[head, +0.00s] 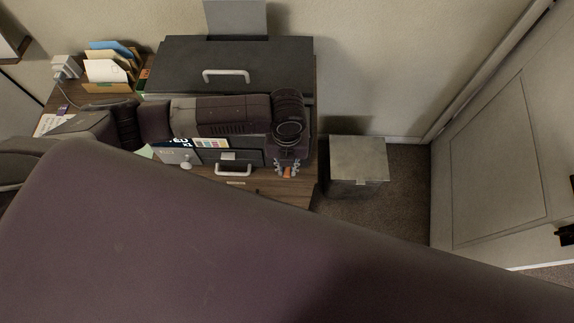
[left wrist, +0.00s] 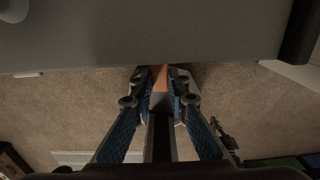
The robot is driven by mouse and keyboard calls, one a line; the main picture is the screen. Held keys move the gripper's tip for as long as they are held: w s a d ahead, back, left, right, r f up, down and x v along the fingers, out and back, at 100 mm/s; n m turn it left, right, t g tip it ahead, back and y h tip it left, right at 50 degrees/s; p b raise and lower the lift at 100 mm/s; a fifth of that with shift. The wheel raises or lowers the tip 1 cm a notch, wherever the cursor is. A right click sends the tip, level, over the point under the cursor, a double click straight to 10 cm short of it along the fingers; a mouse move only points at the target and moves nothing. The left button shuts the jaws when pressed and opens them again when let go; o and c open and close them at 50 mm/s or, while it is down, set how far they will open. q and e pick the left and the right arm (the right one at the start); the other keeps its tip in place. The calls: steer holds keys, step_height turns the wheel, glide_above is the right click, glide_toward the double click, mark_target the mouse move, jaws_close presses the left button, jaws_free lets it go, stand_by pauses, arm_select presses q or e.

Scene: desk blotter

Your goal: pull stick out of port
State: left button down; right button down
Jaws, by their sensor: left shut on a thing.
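My left gripper (head: 287,170) points down at the right end of the desk, in front of the dark printer-like machine. Its blue fingers are shut on a small orange stick (head: 288,172). In the left wrist view the stick (left wrist: 160,78) shows between the fingertips (left wrist: 160,88), close to the edge of a grey body (left wrist: 150,35). The port is not clearly visible, so I cannot tell whether the stick's end is still in it. My right gripper is not in view.
The machine (head: 240,60) fills much of the wooden desk (head: 245,190). A file sorter (head: 108,70) and a white plug-like device (head: 65,67) stand at the back left. A grey box (head: 358,160) stands on the floor to the right. My own arm covers the foreground.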

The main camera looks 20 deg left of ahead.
arm_select(q)
steer(key=shift+s+d+r+p, duration=0.1)
steer(key=shift+s+d+p, duration=0.15)
steer(key=shift+s+p, duration=0.55)
steer(key=shift+s+d+p, duration=0.2)
steer(key=shift+s+p, duration=0.2)
steer(key=shift+s, duration=0.35)
steer(key=shift+s+d+p, duration=0.25)
steer(key=shift+s+p, duration=0.15)
steer(key=shift+s, duration=0.35)
steer(key=shift+s+d+p, duration=0.2)
steer(key=shift+s+p, duration=0.2)
steer(key=shift+s, duration=0.35)
step_height(320, 180, up, 4)
steer(key=p, duration=0.4)
steer(key=shift+w, duration=0.1)
